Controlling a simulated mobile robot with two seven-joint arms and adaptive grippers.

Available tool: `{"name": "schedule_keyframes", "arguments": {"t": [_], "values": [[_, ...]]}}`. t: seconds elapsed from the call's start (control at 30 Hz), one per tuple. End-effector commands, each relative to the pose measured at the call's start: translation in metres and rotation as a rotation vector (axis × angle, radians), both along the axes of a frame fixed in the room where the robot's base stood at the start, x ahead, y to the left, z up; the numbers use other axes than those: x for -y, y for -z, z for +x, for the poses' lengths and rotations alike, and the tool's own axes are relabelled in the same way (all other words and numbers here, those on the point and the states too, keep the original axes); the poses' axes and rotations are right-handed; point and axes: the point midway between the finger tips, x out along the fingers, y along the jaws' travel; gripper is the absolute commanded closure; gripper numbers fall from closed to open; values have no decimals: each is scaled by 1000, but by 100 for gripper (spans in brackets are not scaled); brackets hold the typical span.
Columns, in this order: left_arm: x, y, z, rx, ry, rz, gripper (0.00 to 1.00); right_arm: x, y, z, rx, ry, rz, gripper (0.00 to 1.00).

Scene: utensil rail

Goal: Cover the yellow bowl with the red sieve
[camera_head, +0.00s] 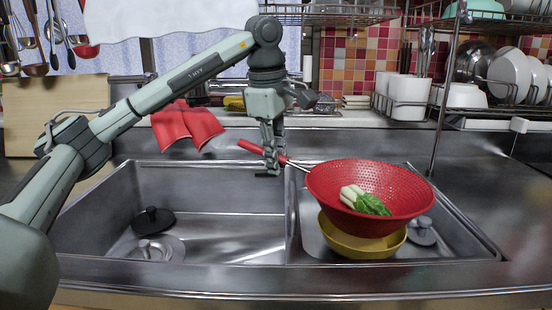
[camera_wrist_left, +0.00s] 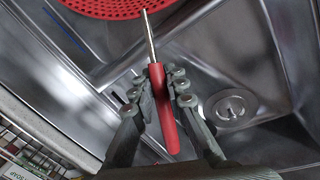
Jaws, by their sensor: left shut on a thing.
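The red sieve (camera_head: 400,185) is a round perforated bowl with a metal rod and a red handle. White and green vegetables (camera_head: 366,201) lie in it. The yellow bowl (camera_head: 362,243) is in the right sink basin. The sieve overlaps the bowl's top in the head view; I cannot tell whether they touch. My left gripper (camera_head: 271,172) is shut on the sieve's red handle, above the divider between the basins. In the left wrist view the handle (camera_wrist_left: 163,105) is between the fingers and the sieve's rim (camera_wrist_left: 105,8) shows at the top. My right gripper is not in view.
The left basin (camera_head: 220,215) holds a dark stopper (camera_head: 153,220) and a metal drain piece. Another drain piece (camera_head: 421,232) is right of the bowl. A red cloth (camera_head: 187,130) hangs behind the left basin. A dish rack (camera_head: 400,103) and a metal post stand at the back right.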

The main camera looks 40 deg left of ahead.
Motion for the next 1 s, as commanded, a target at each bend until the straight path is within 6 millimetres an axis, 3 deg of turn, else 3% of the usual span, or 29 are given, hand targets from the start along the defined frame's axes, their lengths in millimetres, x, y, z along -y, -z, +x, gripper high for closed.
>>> {"name": "schedule_keyframes", "arguments": {"t": [0.37,1.0], "values": [[0,2,0,2,0,-1,100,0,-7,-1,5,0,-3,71],[0,10,0,2,0,-1,100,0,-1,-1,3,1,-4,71]]}}
